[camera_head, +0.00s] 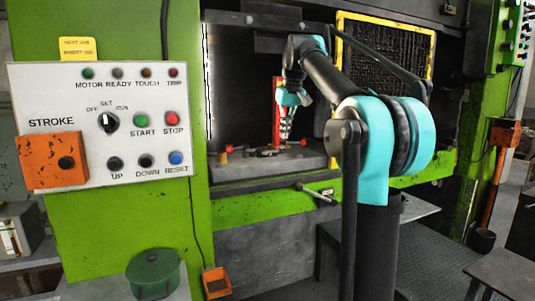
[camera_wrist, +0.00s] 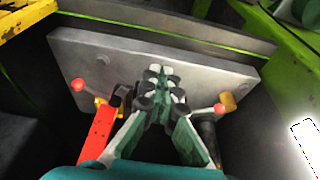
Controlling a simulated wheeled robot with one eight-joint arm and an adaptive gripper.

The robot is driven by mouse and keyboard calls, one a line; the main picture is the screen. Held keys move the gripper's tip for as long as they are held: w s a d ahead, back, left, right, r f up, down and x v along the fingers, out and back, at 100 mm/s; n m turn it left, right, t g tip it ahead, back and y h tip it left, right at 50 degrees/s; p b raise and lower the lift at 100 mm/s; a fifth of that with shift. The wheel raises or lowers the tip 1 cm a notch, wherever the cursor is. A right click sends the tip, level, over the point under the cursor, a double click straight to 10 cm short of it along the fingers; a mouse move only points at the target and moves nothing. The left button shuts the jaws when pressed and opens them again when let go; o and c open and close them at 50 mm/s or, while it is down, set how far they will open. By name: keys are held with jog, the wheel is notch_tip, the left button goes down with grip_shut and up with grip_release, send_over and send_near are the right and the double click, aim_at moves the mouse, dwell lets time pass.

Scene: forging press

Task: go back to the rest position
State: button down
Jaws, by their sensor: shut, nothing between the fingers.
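My gripper (camera_head: 286,128) hangs inside the press opening, pointing down above the press bed (camera_head: 240,171). My arm reaches in from the right of the head view. In the wrist view my gripper (camera_wrist: 160,75) is shut and empty, with its fingertips together over the grey bed plate (camera_wrist: 90,50). A red upright bar (camera_head: 277,100) stands just beside the gripper in the head view; it shows at the left of the gripper in the wrist view (camera_wrist: 97,140).
Red-knobbed clamps (camera_wrist: 78,86) flank my gripper on the bed. A control panel (camera_head: 85,150) with an orange cover (camera_head: 45,168) is at left. The green press frame (camera_head: 235,208) edges the opening. A yellow-framed mesh guard (camera_head: 428,45) is at the opening's right.

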jog(key=s+d+f+m, duration=0.1)
jog(key=s+f, duration=0.5)
jog(key=f, duration=0.6)
jog(key=s+d+f+m, duration=0.1)
jog(key=s+d+f, duration=0.1)
jog(key=s+f, duration=0.75)
jog(key=s+d+f+m, duration=0.1)
jog(key=s+f, duration=0.3)
jog(key=f, duration=1)
jog(key=s+f+t+h, duration=0.1)
jog(key=s+f, duration=1)
jog(key=s, duration=0.1)
jog(key=shift+s+d+f+m, duration=0.2)
jog(key=shift+d+f+m, duration=0.1)
jog(key=shift+d+f, duration=0.1)
jog(key=shift+r, duration=0.1)
